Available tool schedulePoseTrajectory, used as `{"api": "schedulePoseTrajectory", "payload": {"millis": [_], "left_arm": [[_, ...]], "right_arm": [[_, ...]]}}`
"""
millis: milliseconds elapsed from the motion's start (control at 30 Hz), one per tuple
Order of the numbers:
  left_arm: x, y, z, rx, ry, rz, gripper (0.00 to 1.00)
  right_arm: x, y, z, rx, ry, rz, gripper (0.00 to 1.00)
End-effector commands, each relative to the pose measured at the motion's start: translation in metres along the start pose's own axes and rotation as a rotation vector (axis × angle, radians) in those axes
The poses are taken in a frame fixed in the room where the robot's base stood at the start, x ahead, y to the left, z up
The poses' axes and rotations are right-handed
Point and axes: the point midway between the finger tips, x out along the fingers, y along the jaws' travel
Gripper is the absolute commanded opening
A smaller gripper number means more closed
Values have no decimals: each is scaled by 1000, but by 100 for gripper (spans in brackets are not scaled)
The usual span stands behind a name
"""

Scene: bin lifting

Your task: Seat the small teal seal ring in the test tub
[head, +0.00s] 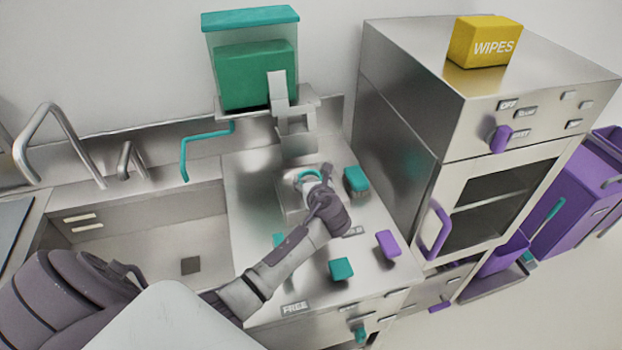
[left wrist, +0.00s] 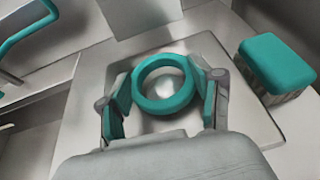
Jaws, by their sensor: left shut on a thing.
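The teal seal ring (left wrist: 140,86) sits between the two fingers of my left gripper (left wrist: 164,92), one finger pressed on each side. In the head view the ring (head: 308,175) is partly hidden by my left gripper (head: 312,184). The ring appears over a square, shiny metal recess, likely the test tub (left wrist: 238,128), in the steel counter; in the head view this tub (head: 286,196) shows only beside the gripper. I cannot tell whether the ring touches the tub. My right gripper is not in view.
A teal-topped brush-like block (head: 356,179) stands right of the tub. A teal block (head: 341,268) and a purple handle (head: 388,244) sit nearer the front. A steel stand (head: 295,120) rises behind. A sink (head: 150,250) lies left, a steel cabinet (head: 400,110) right.

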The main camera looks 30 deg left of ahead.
Motion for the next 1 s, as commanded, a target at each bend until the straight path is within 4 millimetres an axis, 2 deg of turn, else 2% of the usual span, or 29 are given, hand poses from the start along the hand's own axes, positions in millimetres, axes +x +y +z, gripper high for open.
{"api": "schedulePoseTrajectory", "payload": {"millis": [467, 500, 667, 1000], "left_arm": [[2, 0, -5, 1, 0, 0, 41], [2, 0, -5, 1, 0, 0, 68], [2, 0, -5, 1, 0, 0, 94], [1, 0, -6, 0, 0, 0, 94]], "right_arm": [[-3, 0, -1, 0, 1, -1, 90], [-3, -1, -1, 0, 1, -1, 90], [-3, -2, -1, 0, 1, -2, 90], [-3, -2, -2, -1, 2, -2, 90]]}}
